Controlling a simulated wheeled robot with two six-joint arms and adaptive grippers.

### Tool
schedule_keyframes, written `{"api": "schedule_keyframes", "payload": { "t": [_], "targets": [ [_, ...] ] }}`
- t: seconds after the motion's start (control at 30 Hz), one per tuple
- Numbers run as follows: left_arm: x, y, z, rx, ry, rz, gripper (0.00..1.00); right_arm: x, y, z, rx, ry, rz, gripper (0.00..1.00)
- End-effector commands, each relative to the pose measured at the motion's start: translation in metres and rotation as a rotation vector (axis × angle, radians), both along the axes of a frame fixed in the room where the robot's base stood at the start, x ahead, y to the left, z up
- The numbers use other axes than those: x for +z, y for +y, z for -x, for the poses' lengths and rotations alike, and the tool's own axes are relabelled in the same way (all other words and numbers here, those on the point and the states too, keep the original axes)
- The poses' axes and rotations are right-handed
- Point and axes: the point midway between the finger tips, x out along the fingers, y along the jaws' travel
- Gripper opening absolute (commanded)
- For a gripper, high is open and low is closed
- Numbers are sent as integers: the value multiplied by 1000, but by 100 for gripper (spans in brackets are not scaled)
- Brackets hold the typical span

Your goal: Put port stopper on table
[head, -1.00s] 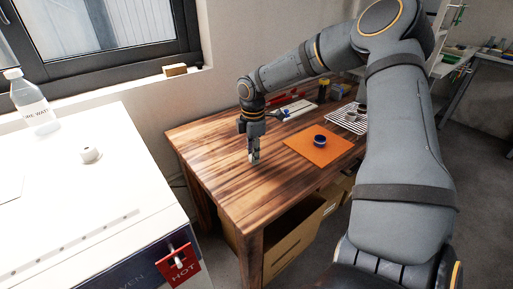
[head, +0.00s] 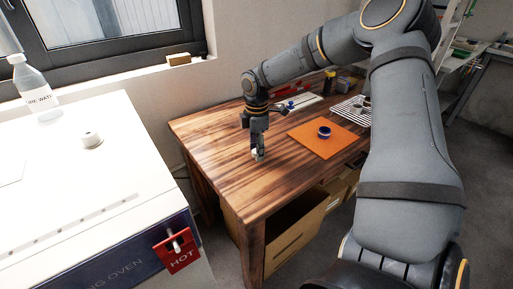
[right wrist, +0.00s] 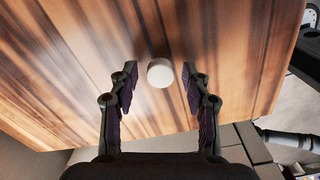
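The port stopper, a small white round piece (right wrist: 160,73), stands on the wooden table (right wrist: 75,50) in the right wrist view. My right gripper (right wrist: 160,76) is open around it, with a gap between the stopper and each finger. In the head view my right gripper (head: 258,154) points down at the near left part of the table (head: 222,150), and its fingers largely hide the stopper. My left gripper is not in view.
The white oven top (head: 60,190) at left bears a white round fitting (head: 91,139) and a bottle (head: 36,92).

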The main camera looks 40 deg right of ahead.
Motion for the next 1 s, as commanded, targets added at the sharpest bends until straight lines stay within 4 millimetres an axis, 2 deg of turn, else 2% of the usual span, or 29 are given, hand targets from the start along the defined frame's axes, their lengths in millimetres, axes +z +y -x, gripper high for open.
{"api": "schedule_keyframes", "payload": {
  "t": [0.2, 0.3, 0.37, 0.7, 0.83, 1.0],
  "targets": [
    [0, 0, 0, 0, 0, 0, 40, 0, 0, 0, 0, 0, 0, 49],
    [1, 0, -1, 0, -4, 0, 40, 6, 0, 0, 0, -2, 0, 49],
    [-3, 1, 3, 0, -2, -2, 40, 16, 0, -1, -1, -3, 0, 49],
    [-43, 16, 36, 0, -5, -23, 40, 98, 0, -1, -1, -4, 2, 49],
    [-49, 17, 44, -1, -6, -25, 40, 116, 0, 0, 0, -2, 1, 49],
    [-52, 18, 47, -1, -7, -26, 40, 124, 0, 0, 0, 0, 1, 49]
  ]
}}
